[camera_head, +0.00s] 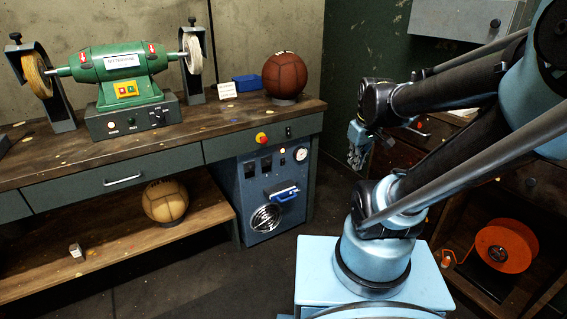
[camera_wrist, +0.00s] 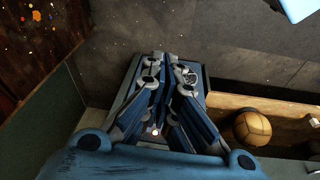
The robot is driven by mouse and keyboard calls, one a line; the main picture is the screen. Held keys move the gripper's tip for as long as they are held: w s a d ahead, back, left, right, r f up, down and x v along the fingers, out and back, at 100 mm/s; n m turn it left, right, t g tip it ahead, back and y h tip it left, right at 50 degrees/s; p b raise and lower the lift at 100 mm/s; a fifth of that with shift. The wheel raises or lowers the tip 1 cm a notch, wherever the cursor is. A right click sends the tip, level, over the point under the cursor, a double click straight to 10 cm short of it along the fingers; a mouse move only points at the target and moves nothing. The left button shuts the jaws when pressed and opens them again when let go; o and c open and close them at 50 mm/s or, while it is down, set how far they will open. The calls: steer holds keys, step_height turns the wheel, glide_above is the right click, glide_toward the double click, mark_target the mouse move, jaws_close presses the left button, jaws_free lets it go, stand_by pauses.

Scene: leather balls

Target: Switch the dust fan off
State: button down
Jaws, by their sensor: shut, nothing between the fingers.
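A blue cabinet unit (camera_head: 265,215) stands under the right end of the bench and appears to be the dust fan. Its front has a round grille (camera_head: 266,217), a gauge (camera_head: 300,154), small dark controls and a blue handle (camera_head: 283,191). A red knob on a yellow base (camera_head: 261,138) and a dark switch (camera_head: 289,131) sit on the bench front above it. My gripper (camera_head: 356,158) is shut and empty, pointing down to the right of the unit, apart from it. In the wrist view the gripper (camera_wrist: 168,76) covers much of the blue unit.
A green grinder (camera_head: 118,75) and a brown ball (camera_head: 285,74) stand on the bench (camera_head: 215,113). A tan ball (camera_head: 165,200) lies on the lower shelf (camera_head: 120,258). An orange reel (camera_head: 505,246) is at the right. Floor before the unit is clear.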

steer(key=w+a+f+n+y, duration=0.1)
steer(key=w+a+f+n, duration=0.1)
steer(key=w+a+n, duration=0.45)
steer(key=w+a+f+n+t, duration=0.1)
steer(key=w+a+f+n, duration=0.15)
steer(key=w, duration=0.65)
steer(key=w+a+f+n+y, duration=0.1)
steer(key=w+a+f+n, duration=0.1)
steer(key=w+a+n, duration=0.45)
steer(key=w+a+f+n, duration=0.4)
steer(key=w+a+f, duration=0.2)
steer(key=f, duration=0.2)
steer(key=shift+w+y, duration=0.3)
steer(key=shift+w, duration=0.1)
